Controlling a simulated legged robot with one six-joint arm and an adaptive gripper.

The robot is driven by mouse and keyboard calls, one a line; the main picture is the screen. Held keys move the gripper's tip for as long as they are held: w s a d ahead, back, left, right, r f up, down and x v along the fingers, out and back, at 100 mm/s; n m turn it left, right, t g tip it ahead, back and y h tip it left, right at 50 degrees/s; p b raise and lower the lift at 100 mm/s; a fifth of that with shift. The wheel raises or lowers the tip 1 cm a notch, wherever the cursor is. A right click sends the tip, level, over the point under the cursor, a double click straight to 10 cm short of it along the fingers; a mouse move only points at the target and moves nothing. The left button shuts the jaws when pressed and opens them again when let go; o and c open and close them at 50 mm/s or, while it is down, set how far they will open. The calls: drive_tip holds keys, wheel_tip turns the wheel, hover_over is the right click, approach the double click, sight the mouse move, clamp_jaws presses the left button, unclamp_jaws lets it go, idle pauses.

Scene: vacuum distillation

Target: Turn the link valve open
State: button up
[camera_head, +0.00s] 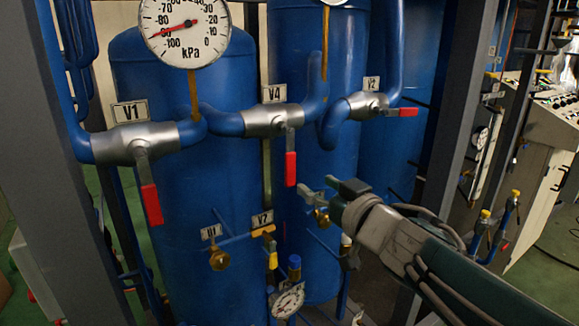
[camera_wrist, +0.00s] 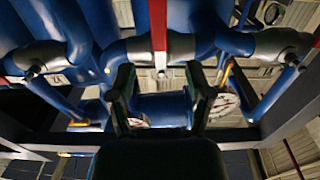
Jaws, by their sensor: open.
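The middle valve V4 (camera_head: 270,122) is a silver body on the blue pipe between the two front tanks; I take it as the link valve. Its red-ended handle (camera_head: 290,168) hangs straight down, across the pipe. My gripper (camera_head: 317,190) is open, just right of and below that handle's end, and seems apart from it. In the wrist view, the two dark fingers (camera_wrist: 160,78) stand apart, with a red handle (camera_wrist: 158,25) showing beyond and between their tips. The depth gap between the fingers and the handle is hard to judge.
Valve V1 (camera_head: 128,144) at left has a red handle hanging down. The right valve (camera_head: 368,105) has its red handle lying sideways. A pressure gauge (camera_head: 184,30) is above. Small brass valves (camera_head: 218,258) and a lower gauge (camera_head: 287,301) sit below. A grey post (camera_head: 458,120) stands right.

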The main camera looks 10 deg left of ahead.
sight(292, 167)
drive_tip(key=x, duration=0.9)
drive_tip(key=shift+w+a+f, duration=0.1)
drive_tip(key=shift+w+a, duration=0.1)
drive_tip(key=shift+w, duration=0.1)
clamp_jaws()
